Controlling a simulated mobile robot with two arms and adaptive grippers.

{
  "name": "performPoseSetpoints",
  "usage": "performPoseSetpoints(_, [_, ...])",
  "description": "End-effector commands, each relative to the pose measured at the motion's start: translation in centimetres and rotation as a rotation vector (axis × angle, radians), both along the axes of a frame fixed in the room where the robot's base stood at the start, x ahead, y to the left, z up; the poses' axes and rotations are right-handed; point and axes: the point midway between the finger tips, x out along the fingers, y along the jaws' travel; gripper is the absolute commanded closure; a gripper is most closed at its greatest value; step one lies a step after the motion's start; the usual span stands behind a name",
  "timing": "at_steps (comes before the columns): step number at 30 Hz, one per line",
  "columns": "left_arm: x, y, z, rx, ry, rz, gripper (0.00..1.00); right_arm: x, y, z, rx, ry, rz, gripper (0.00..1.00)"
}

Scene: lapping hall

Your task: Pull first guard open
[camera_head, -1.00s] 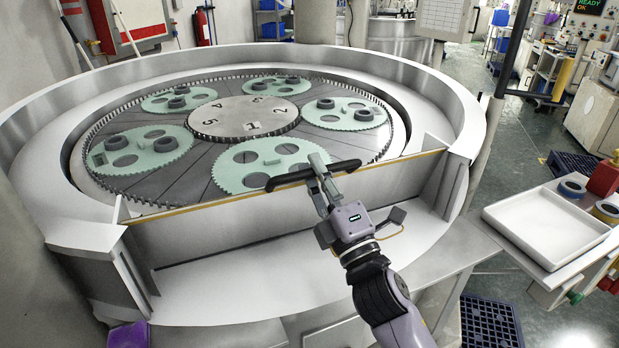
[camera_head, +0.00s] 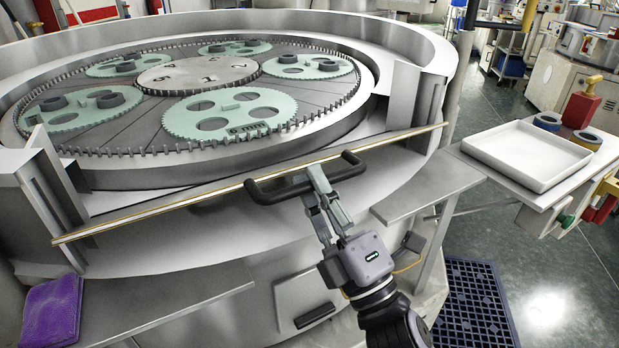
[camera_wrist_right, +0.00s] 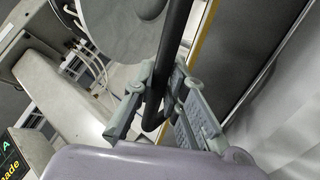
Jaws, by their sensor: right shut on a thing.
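The guard (camera_head: 215,190) is a long panel with a yellow-edged top, lying across the front opening of the round lapping machine. In the head view it slants from lower left to upper right. Its black bar handle (camera_head: 280,188) faces me. My right gripper (camera_head: 315,180) is shut on the handle, right of its middle. The right wrist view shows the black handle (camera_wrist_right: 172,60) between the grey fingers (camera_wrist_right: 160,105). Behind the guard, the lap plate with green toothed carriers (camera_head: 228,113) is exposed. My left gripper is not in view.
A white tray (camera_head: 527,150) sits on a side table at the right, beside dark rings (camera_head: 547,121) and a red object (camera_head: 580,105). A purple cloth (camera_head: 52,310) lies on the ledge at lower left.

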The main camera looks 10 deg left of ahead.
Motion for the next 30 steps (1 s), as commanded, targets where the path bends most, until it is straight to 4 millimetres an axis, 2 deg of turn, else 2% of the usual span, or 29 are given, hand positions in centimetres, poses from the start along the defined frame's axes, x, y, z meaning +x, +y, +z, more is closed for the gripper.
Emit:
performPoseSetpoints(1, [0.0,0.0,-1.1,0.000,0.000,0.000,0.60,-0.1,-0.1,-1.5,-0.002,0.012,0.001,1.00])
performPoseSetpoints(9, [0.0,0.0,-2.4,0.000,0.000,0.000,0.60,-0.6,-0.6,-3.5,-0.002,0.012,0.001,1.00])
performPoseSetpoints(27, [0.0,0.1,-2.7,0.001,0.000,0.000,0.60,-0.7,-0.7,-3.9,-0.001,0.010,-0.002,1.00])
performPoseSetpoints(28, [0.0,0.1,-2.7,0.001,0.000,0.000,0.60,-0.7,-0.7,-3.9,0.000,0.009,-0.002,0.87])
performPoseSetpoints(30, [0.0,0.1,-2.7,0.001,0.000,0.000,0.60,-0.7,-0.8,-3.8,0.000,0.008,-0.001,0.82])
